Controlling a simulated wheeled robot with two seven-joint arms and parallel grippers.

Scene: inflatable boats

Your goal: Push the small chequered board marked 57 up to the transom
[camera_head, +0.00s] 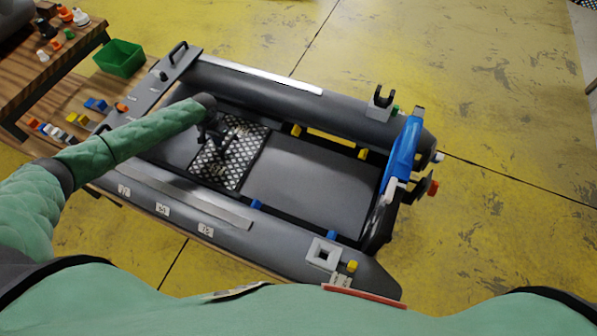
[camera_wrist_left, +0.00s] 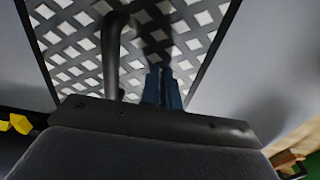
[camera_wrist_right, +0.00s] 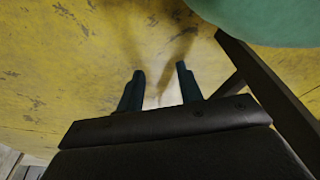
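The small chequered board (camera_head: 246,151), black with pale diamonds, lies flat on the boat's grey floor. A small pale mark on it is too small to read. In the left wrist view the board (camera_wrist_left: 75,62) fills the middle, with a dark curved handle (camera_wrist_left: 113,50) on it. My left gripper (camera_head: 215,142) is over the board; its fingers (camera_wrist_left: 161,88) are together, right of the handle, with nothing seen between them. Whether they touch the board is unclear. The dark transom (camera_head: 376,218) crosses the boat's right end under a blue part. My right gripper (camera_wrist_right: 160,84) is open and empty over yellow floor.
Grey boat tubes (camera_head: 290,100) flank the floor. The grey floor panel (camera_head: 310,185) between board and transom is clear, with blue and yellow blocks along its edges. A wooden bench (camera_head: 60,60) with small parts and a green bin (camera_head: 120,58) stand at the left.

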